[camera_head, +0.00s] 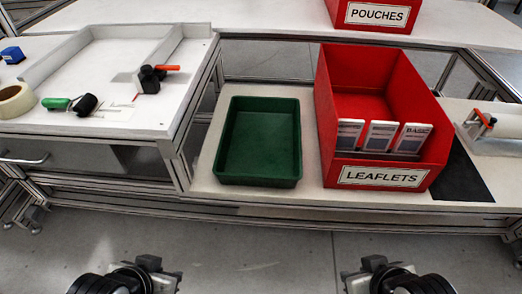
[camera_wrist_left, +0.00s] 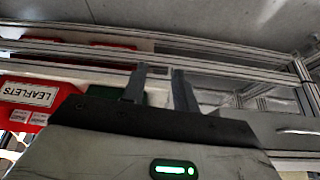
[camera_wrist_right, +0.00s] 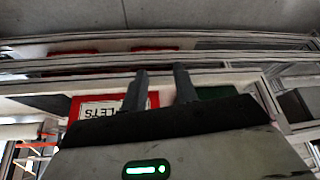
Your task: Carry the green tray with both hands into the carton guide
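The green tray (camera_head: 259,182) is empty and sits flat on the white lower bench, left of a red leaflets bin. Parts of it also show behind the fingers in the left wrist view (camera_wrist_left: 103,91) and right wrist view (camera_wrist_right: 216,92). A white walled frame (camera_head: 110,32) on the left bench may be the carton guide; I cannot tell for sure. My left gripper (camera_head: 160,272) and right gripper (camera_head: 384,266) are at the bottom of the head view, short of the bench and apart from the tray. In the wrist views, both finger pairs stand apart with nothing between them.
The red leaflets bin (camera_head: 388,178) holds several white boxes and stands close to the tray's right. A green-handled tool (camera_head: 72,103), an orange-handled tool (camera_head: 155,77) and a tape roll (camera_head: 15,101) lie on the left bench. A red pouches bin (camera_head: 372,15) is at the back.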

